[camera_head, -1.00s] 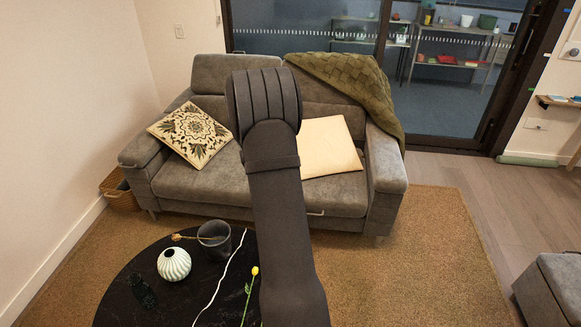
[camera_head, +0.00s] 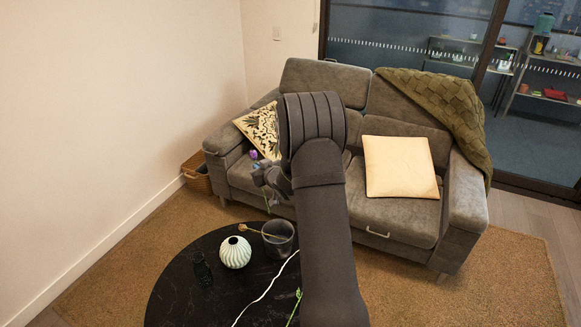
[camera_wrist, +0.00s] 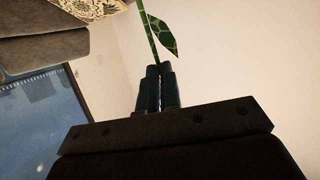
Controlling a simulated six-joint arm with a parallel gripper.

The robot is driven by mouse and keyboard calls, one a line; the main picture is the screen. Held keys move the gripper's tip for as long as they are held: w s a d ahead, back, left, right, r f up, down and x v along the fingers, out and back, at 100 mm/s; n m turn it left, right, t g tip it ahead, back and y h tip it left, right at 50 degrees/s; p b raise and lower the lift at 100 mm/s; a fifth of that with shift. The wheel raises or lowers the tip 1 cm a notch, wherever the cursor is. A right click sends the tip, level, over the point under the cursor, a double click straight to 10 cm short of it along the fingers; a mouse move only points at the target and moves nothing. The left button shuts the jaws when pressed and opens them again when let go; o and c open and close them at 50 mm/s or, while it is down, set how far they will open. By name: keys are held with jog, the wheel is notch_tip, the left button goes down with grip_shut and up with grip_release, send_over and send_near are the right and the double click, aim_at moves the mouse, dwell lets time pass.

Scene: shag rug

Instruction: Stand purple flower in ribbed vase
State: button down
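The white ribbed vase (camera_head: 235,252) stands upright on the black round table (camera_head: 178,300), with a small dark opening on top. My gripper (camera_head: 263,177) is in the air above and beyond the table, up and to the right of the vase. It is shut on the purple flower (camera_head: 253,155); the purple bloom shows above the fingers and a thin green stem hangs below. In the wrist view the green stem with a leaf (camera_wrist: 163,36) rises from between the closed fingers (camera_wrist: 159,86). The bloom is not clearly seen there.
A dark grey pot (camera_head: 279,240) stands right beside the vase, with a tan flower (camera_head: 254,231) against its rim. A dark glass vessel (camera_head: 202,268) is to the left. A white cord (camera_head: 268,287) and a green stem (camera_head: 295,306) lie right. My arm hides part of the table.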

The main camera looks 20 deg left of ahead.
jog(key=s+a+f+n+g+y, duration=0.2)
jog(key=s, duration=0.3)
jog(key=s+a+f+n+g+y, duration=0.2)
jog(key=s+a+y, duration=0.1)
jog(key=s, duration=0.3)
jog(key=shift+s+a+g, duration=0.25)
jog(key=shift+g, duration=0.15)
notch_tip(320, 180, down, 15)
jog(key=shift+r, duration=0.2)
dwell(1.3)
